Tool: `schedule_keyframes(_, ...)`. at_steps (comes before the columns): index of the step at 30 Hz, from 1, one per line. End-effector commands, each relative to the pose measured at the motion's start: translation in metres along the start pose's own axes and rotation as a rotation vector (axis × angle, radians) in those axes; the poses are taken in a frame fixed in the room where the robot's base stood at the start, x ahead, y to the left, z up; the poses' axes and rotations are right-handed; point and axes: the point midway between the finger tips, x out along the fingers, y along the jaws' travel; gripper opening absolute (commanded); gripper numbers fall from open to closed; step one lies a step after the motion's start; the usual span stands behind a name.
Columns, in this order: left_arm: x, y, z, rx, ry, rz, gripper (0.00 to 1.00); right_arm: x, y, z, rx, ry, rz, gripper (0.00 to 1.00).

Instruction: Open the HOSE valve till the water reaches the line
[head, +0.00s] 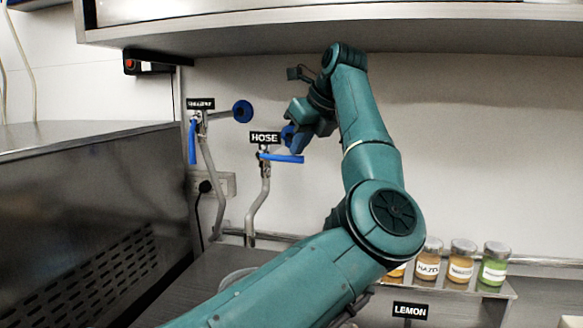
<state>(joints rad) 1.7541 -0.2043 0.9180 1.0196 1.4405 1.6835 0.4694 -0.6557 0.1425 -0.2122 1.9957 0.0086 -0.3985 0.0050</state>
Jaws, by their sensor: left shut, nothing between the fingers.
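The HOSE valve has a blue lever (283,158) that lies nearly level and points right from a metal pipe. Its black HOSE label (265,138) is just above. My left gripper (292,142) is shut and empty, just above the right part of the lever. I cannot tell whether it touches the lever. No water, vessel or fill line shows in the head view. My right gripper is not in view.
Left of the HOSE valve, another valve has a hanging blue lever (192,142) and a blurred label. A round blue knob (243,111) is near it. Labelled jars (461,264) stand on a shelf at right. A steel hood (330,35) overhangs; a steel machine (90,220) fills the left.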

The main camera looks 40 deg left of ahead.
Motion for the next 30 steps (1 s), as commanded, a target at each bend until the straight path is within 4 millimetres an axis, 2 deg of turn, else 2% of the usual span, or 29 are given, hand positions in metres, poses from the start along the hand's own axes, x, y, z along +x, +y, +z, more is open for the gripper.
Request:
schedule_keyframes(3,0.010,0.000,-0.002,0.001,0.000,0.001,0.00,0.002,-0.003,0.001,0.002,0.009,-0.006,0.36)
schedule_keyframes(16,0.014,-0.001,-0.003,0.002,0.001,0.000,0.00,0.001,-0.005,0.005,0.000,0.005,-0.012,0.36)
schedule_keyframes(23,0.033,-0.001,-0.018,0.003,0.002,0.000,0.00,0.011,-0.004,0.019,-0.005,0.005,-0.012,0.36)
schedule_keyframes(30,0.048,-0.001,-0.030,0.002,0.003,0.000,0.00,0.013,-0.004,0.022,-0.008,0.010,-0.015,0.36)
